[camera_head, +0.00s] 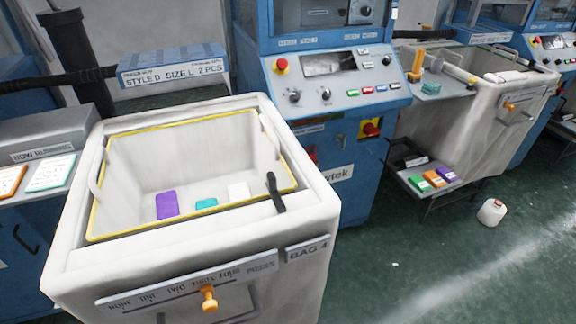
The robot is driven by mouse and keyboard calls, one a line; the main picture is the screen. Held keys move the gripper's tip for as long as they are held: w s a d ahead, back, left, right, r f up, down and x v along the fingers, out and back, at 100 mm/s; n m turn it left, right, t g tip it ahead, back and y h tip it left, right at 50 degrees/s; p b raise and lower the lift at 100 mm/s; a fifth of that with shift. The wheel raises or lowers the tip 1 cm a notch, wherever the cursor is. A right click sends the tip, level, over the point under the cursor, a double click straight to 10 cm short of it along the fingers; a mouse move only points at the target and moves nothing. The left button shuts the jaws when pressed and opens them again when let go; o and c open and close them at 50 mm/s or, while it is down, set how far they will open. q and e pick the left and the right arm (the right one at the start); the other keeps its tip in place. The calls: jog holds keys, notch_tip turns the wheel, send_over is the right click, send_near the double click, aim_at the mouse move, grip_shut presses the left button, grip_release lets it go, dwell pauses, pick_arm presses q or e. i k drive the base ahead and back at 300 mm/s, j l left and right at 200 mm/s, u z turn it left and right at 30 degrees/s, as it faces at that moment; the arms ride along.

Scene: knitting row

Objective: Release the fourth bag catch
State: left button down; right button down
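A large white bag (75,215) with a yellow-edged opening fills the left of the head view. A plate (307,250) on its front reads "BAG 4". A small black lever (275,192), which looks like the catch, stands tilted at the front right of the rim. A purple piece (167,204), a teal piece (207,203) and a white piece (239,191) lie inside the bag. Neither of my grippers is in view.
A blue machine panel (325,90) stands behind the bag. A second white bag (450,125) is at the right, with a low shelf (425,190) of colored pieces beside it. A white jug (491,212) stands on the green floor. The floor at the lower right is clear.

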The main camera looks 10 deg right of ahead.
aim_at(275, 190)
jog(key=i+l+u, duration=0.15)
jog(key=l+u, duration=0.3)
jog(key=l, duration=0.15)
jog(key=i+l+u, duration=0.1)
jog(key=l+u, duration=0.3)
jog(key=l, duration=0.25)
